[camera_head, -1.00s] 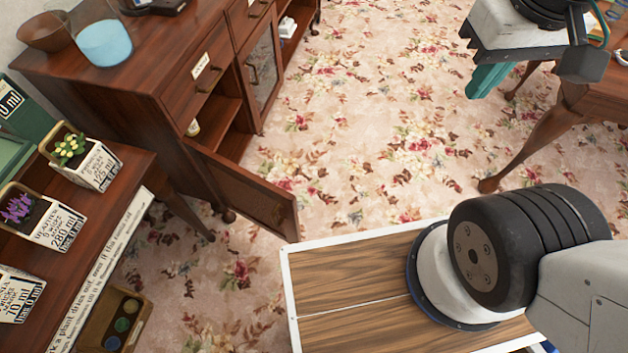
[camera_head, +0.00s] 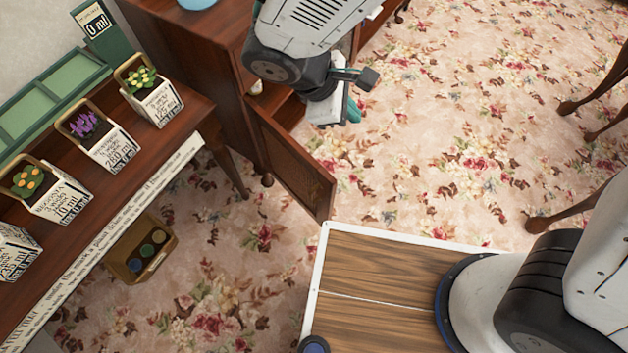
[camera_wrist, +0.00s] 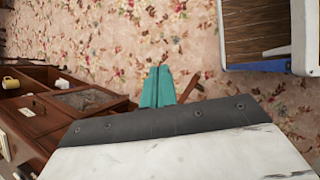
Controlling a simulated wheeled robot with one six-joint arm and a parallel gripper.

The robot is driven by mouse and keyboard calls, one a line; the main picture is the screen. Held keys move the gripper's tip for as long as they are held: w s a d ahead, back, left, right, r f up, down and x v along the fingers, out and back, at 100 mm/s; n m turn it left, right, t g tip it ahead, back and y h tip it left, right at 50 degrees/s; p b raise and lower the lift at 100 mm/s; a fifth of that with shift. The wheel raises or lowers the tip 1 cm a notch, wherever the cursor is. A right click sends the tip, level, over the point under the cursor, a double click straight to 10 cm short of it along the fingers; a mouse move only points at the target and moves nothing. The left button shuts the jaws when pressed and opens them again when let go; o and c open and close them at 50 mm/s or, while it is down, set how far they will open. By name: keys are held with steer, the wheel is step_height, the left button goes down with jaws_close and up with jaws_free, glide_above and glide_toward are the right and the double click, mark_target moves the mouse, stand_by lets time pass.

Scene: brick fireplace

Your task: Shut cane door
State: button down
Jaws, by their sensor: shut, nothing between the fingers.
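The cane door (camera_head: 290,165) of the dark wood sideboard (camera_head: 215,75) stands open in the head view, swung out over the carpet. Its free edge is near the corner of my wooden deck. My gripper (camera_head: 353,108) is just beyond the door, on the open compartment's side. It appears apart from the door. In the wrist view its teal fingers (camera_wrist: 157,88) are together and empty. A cane panel (camera_wrist: 85,98) shows left of them; I cannot tell which door it belongs to. My arm hides much of the sideboard front.
A side table with several potted plants (camera_head: 100,145) stands at the left, with a small box (camera_head: 140,250) on the floor beside it. Table legs (camera_head: 590,100) stand at the right. Carpet (camera_head: 440,110) between is clear. A yellow cup (camera_wrist: 10,82) sits in the sideboard.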

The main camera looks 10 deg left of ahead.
steer(key=s+a+f+n+t, duration=0.2)
steer(key=s+a+f+n, duration=0.35)
steer(key=f, duration=0.35)
steer(key=s+a+f+n+t, duration=0.2)
steer(key=s+a+f+n, duration=0.4)
steer(key=f, duration=0.4)
steer(key=m, duration=0.1)
glide_toward(322, 182)
steer(key=s+f+x, duration=0.1)
steer(key=x, duration=0.4)
steer(key=shift+w+d+r+y, duration=0.25)
steer(key=shift+w+d+y, duration=0.1)
steer(key=shift+w+y, duration=0.25)
